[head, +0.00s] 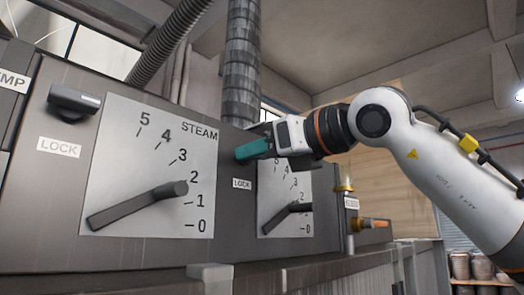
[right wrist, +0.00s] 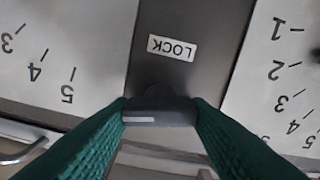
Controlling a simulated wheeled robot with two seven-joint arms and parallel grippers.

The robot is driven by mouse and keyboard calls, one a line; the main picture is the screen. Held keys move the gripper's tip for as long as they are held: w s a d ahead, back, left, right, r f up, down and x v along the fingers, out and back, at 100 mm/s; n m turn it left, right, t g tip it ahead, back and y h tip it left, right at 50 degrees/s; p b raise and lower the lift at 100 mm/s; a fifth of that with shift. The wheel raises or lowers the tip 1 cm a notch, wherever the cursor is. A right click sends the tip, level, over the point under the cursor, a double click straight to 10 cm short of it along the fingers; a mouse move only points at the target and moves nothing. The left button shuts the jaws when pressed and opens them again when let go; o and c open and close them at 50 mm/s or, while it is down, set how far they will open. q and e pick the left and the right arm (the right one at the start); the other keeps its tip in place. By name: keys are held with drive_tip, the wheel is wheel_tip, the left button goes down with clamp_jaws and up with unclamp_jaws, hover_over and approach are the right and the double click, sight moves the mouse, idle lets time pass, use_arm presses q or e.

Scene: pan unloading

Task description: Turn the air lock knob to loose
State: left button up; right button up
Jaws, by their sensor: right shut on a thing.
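My right gripper (head: 243,152) reaches in from the right with its teal fingers at the upper left of the right dial plate (head: 268,208). In the right wrist view its fingers are shut on a dark lock knob (right wrist: 160,112), one on each end. A white mark shows on the knob. A LOCK label (right wrist: 172,48) is beside the knob, and it also shows below the gripper in the head view (head: 242,184). The right plate's title is hidden behind my gripper, and the knob is hidden in the head view. My left gripper is not in view.
To the left is the STEAM plate (head: 130,150) with a long lever (head: 135,207) and its own lock knob (head: 74,99) and LOCK label (head: 59,147). A second lever (head: 286,216) is on the right plate. An orange-handled valve (head: 372,223) stands further right. Pipes rise behind.

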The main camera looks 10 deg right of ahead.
drive_tip(key=shift+s+a+f+n+p, duration=0.1)
drive_tip(key=shift+n+p, duration=1)
drive_tip(key=shift+n, duration=2.75)
drive_tip(key=shift+f+n+p, duration=0.1)
drive_tip(key=shift+n+p, duration=0.95)
drive_tip(key=shift+n, duration=2.8)
drive_tip(key=o, duration=1)
drive_tip(key=b+v, duration=0.3)
drive_tip(key=v, duration=0.9)
